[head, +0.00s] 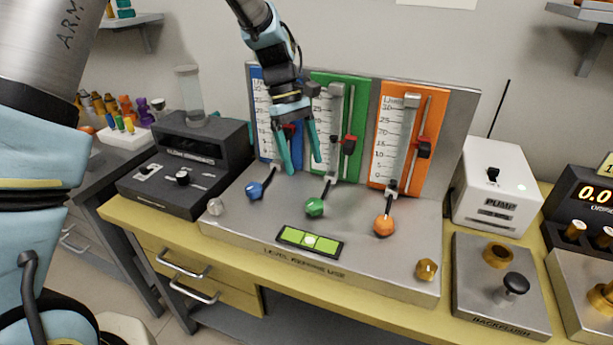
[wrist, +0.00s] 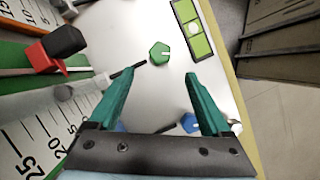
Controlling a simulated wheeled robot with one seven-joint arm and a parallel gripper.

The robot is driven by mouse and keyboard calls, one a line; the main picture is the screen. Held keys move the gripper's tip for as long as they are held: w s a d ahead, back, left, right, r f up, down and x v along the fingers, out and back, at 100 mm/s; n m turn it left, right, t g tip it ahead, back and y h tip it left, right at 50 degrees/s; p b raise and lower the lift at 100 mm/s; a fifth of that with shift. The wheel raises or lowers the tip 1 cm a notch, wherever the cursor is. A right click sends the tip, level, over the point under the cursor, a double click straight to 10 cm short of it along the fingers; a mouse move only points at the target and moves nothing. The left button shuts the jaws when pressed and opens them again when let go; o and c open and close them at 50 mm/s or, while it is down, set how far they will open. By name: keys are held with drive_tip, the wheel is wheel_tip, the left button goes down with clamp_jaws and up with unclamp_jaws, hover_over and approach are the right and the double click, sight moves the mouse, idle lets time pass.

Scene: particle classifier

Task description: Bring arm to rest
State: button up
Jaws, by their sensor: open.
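My gripper (head: 300,165) has teal fingers spread apart with nothing between them. It hangs in the air in front of the blue panel (head: 258,100) and the left edge of the green panel (head: 345,85), above the blue knob (head: 254,190) and the green knob (head: 315,207). In the wrist view, my gripper (wrist: 162,100) also shows open. The green knob (wrist: 160,53) lies beyond the fingertips there, and the blue knob (wrist: 191,123) shows low between the fingers. The arm reaches down from the top of the head view.
A level (head: 310,241) lies on the metal base. A dark box (head: 185,165) stands left; the white pump box (head: 495,185) stands right. Shelves jut out at both upper corners.

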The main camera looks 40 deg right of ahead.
drive_tip(key=shift+r, duration=0.2)
idle(0.4)
drive_tip(key=w+a+r+t, duration=0.15)
drive_tip(key=w+a, duration=0.35)
drive_tip(key=a, duration=0.7)
drive_tip(key=w+a+r+t, duration=0.15)
drive_tip(key=w+a, duration=0.25)
drive_tip(key=a, duration=0.7)
drive_tip(key=s+a+m+t, duration=0.1)
drive_tip(key=s+a, duration=0.1)
drive_tip(key=a, duration=0.7)
drive_tip(key=s+a+t, duration=0.2)
drive_tip(key=a, duration=0.7)
drive_tip(key=shift+s+f+m, duration=0.3)
drive_tip(key=shift+m, duration=0.1)
